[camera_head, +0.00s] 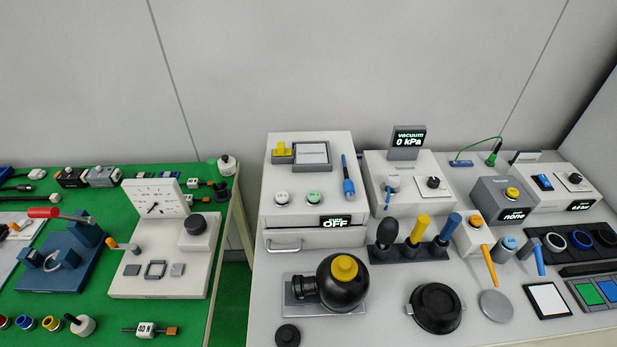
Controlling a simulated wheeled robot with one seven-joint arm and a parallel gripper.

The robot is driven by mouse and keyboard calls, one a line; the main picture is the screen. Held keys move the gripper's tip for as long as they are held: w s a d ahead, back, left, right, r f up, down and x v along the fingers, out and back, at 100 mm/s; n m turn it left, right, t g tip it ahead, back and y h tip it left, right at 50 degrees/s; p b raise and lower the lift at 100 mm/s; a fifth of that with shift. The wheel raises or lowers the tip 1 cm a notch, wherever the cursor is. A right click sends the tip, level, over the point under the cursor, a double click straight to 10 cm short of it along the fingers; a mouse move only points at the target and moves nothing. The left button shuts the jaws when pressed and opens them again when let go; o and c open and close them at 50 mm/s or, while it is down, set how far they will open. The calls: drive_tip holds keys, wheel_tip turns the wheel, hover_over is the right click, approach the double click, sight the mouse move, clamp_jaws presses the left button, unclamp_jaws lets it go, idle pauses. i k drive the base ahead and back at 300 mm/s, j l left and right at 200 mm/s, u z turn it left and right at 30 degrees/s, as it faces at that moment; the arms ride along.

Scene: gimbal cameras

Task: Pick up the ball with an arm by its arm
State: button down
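A black ball (344,293) with a yellow cap on top sits on a flat grey plate (293,308) at the front of the white table, in the head view. A short, ribbed black stub (304,287) sticks out from the ball's left side; it looks like its arm. The ball's underside is hidden from this angle. My gripper is not in this view.
A white cabinet (300,210) with a drawer stands behind the ball. A round black dish (436,307) is to its right and a small black cap (287,334) at front left. A rack (408,252) with upright tools stands behind the dish. A green table (215,315) lies left across a gap.

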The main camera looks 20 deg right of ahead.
sight(337, 294)
drive_tip(key=z, duration=0.3)
drive_tip(key=j+z, duration=0.35)
drive_tip(key=j, duration=0.15)
drive_tip(key=j+z, duration=0.35)
drive_tip(key=j, duration=0.65)
drive_tip(key=k+j+z, duration=0.1)
drive_tip(key=j, duration=0.4)
drive_tip(key=k+j, duration=0.1)
drive_tip(key=j, duration=0.35)
drive_tip(key=j+z, duration=0.1)
drive_tip(key=j, duration=0.35)
drive_tip(key=k+j, duration=0.15)
drive_tip(key=j, duration=0.3)
drive_tip(key=i+j, duration=0.1)
drive_tip(key=j, duration=0.2)
drive_tip(key=i, duration=0.25)
drive_tip(key=z, duration=0.05)
